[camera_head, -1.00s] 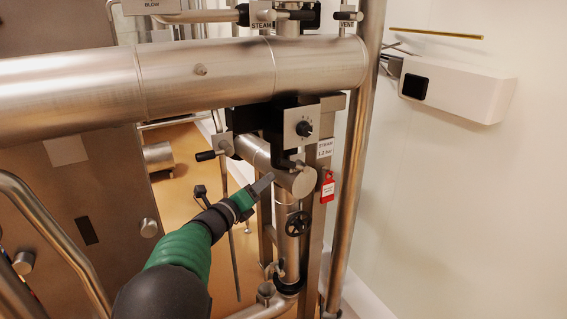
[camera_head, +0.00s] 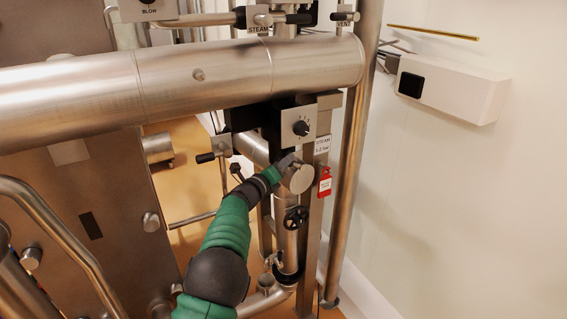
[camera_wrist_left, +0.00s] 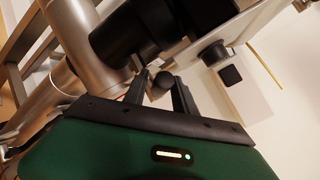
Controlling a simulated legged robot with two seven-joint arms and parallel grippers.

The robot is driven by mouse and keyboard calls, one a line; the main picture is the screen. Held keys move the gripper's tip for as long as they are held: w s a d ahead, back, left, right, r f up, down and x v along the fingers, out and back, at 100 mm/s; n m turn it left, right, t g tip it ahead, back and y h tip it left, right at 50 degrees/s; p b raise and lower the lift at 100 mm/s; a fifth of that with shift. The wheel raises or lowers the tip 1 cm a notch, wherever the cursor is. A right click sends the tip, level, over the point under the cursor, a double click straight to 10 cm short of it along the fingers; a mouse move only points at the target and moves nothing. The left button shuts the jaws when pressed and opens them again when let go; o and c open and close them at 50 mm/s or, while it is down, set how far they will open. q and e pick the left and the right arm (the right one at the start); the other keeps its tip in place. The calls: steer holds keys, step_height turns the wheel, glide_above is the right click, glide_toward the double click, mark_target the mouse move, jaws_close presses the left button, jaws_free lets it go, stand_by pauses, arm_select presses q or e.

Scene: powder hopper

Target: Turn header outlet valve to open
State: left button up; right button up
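Below the large horizontal header pipe (camera_head: 200,85), a black valve body with a grey knob plate (camera_head: 299,126) sits above a short capped pipe (camera_head: 297,179). In the head view my left gripper (camera_head: 286,162) reaches up to the front of this valve and hides its lower handle. In the left wrist view the two fingers (camera_wrist_left: 160,88) are apart, with a round black handle end (camera_wrist_left: 163,80) between them. I cannot tell whether they touch it. The black valve body (camera_wrist_left: 125,35) is just beyond. My right gripper is not in view.
A black-gripped lever (camera_head: 206,157) sticks out left of the valve. A red tag (camera_head: 325,182) hangs on the right, beside a vertical pipe (camera_head: 352,170). A black handwheel (camera_head: 296,218) is below. A white wall box (camera_head: 450,88) is at the right.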

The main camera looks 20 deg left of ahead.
arm_select(q)
jaws_close()
stand_by(1.1)
